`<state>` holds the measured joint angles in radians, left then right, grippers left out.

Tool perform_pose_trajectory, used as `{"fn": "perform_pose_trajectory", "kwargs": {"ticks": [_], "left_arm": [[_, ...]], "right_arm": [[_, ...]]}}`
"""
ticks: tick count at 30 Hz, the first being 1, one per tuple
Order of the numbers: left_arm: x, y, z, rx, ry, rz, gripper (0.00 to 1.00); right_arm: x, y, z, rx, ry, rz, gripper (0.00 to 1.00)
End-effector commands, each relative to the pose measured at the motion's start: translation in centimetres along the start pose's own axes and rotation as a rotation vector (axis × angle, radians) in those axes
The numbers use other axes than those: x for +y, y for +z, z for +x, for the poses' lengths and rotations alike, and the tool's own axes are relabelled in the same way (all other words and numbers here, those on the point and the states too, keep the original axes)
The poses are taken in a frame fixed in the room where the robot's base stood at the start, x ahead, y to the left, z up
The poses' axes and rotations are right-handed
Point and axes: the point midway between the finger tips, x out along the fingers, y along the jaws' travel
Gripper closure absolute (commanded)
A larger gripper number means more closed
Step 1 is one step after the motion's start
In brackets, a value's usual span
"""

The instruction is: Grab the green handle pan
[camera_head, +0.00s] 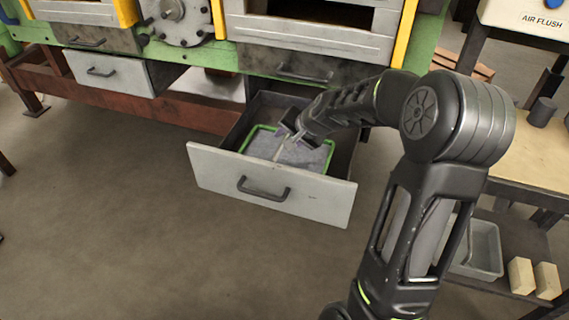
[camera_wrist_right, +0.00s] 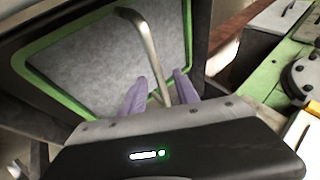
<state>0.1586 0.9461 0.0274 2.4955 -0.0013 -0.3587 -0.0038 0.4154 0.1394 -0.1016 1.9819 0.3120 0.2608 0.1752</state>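The pan (camera_head: 318,155) is a grey, flat-bottomed tray with a green rim, lying inside an open drawer. In the right wrist view its green rim (camera_wrist_right: 60,88) and grey inside show behind the fingers. A bare metal handle (camera_wrist_right: 146,42) with a bent end crosses over the pan. My right gripper (camera_head: 288,140) reaches down into the drawer over the pan. Its two purple fingers (camera_wrist_right: 157,84) are apart, with the handle passing between them and a gap visible, so it looks open. My left gripper is not in view.
The open drawer (camera_head: 215,172) has a light grey front with a dark pull (camera_head: 264,190). The green furnace frame (camera_head: 205,55) stands behind it. A wooden-topped workbench (camera_head: 530,160) stands at the right, with a grey bin (camera_head: 482,250) below. The floor at front left is clear.

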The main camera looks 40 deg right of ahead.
Motion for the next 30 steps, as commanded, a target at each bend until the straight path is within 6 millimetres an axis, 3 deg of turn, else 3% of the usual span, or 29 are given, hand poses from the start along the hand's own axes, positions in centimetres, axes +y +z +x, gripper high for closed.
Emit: {"fn": "perform_pose_trajectory", "kwargs": {"ticks": [11, 21, 30], "left_arm": [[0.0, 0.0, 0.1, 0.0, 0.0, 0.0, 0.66], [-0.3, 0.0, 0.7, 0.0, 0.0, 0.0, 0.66], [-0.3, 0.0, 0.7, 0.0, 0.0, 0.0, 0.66]], "right_arm": [[0.0, 0.0, 0.6, 0.001, 0.0, 0.001, 0.63], [0.1, 0.0, 5.0, 0.001, 0.001, 0.001, 0.63], [0.0, -0.1, 5.5, 0.002, 0.0, 0.001, 0.63]]}}
